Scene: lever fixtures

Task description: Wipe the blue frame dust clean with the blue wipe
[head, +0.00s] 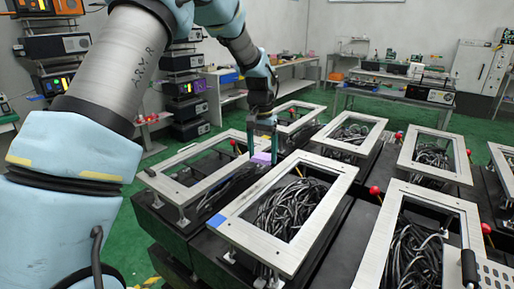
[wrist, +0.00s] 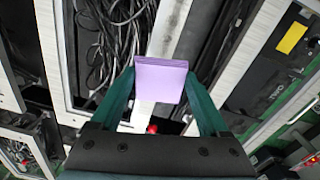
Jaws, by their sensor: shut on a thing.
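My gripper (head: 263,145) is shut on a lilac-coloured wipe block (head: 262,158), which looks more purple than blue. In the wrist view, the block (wrist: 160,80) sits between my two green fingers. A small blue patch (head: 216,221) lies on the front-left corner of the near middle metal frame (head: 262,248). My gripper is up and to the right of that patch in the picture, near the frame's far end. I cannot tell whether the block touches any frame.
Several more metal frames stand over dark boxes of black cables, including one at left (head: 165,187) and one at right (head: 365,262). Red-knobbed levers (head: 374,190) stand between them. A workbench (head: 390,98) stands at the back, with open green floor before it.

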